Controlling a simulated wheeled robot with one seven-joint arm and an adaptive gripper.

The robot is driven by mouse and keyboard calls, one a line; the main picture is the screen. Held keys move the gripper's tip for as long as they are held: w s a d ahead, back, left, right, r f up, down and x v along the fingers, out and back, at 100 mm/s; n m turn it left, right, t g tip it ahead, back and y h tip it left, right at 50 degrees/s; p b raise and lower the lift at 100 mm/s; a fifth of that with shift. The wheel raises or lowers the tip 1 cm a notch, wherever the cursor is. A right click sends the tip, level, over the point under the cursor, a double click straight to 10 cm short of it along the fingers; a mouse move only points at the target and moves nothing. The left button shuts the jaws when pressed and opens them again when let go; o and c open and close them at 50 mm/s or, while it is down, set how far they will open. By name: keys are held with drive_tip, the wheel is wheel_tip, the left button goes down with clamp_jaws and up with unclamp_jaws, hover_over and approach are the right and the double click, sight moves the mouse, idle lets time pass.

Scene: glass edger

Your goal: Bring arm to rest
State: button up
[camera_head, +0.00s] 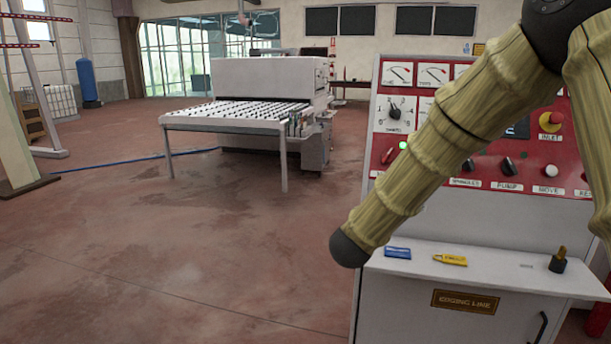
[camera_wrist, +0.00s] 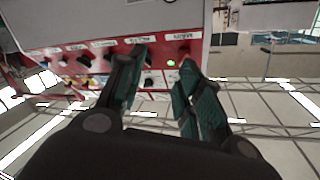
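My gripper (camera_wrist: 164,62) shows in the wrist view with its two dark green fingers apart and nothing between them. Its fingertips appear in front of the red control panel (camera_wrist: 219,40), near a lit green lamp (camera_wrist: 171,63); I cannot tell the exact distance. In the head view my arm, in a tan ribbed cover, slants across the right side and hides part of the control panel (camera_head: 391,72). My gripper is not visible in the head view. The wrist view is tilted, with the panel's labels upside down.
The panel's ledge (camera_head: 500,273) holds a blue tag (camera_head: 397,253), a yellow tag (camera_head: 450,260) and a small dark plug-like object (camera_head: 558,262). A white machine with a roller table (camera_head: 225,124) stands further back. Open floor (camera_head: 190,255) lies left of the console.

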drive_tip(key=s+f+n+g+y, duration=0.2)
drive_tip(key=s+f, duration=0.4)
drive_tip(key=f, duration=0.7)
drive_tip(key=s+f+n+g+y, duration=0.25)
drive_tip(key=s+f, duration=0.35)
drive_tip(key=f, duration=0.6)
drive_tip(key=s+f+n+g+y, duration=0.2)
drive_tip(key=s+f, duration=0.4)
drive_tip(key=f, duration=0.7)
drive_tip(key=s+d+f+n+g, duration=0.1)
drive_tip(key=s+f, duration=0.4)
drive_tip(key=s, duration=0.6)
drive_tip(key=s+d+f+n+g+y, duration=0.1)
drive_tip(key=s+f+g, duration=0.3)
drive_tip(key=s, duration=0.8)
drive_tip(key=s+f+n+g+y, duration=0.1)
drive_tip(key=s+f+g, duration=0.2)
drive_tip(key=s+f, duration=0.4)
drive_tip(key=s, duration=0.5)
drive_tip(key=shift+d+f, duration=0.25)
drive_tip(key=shift+d, duration=0.15)
drive_tip(key=shift+n+g, duration=0.25)
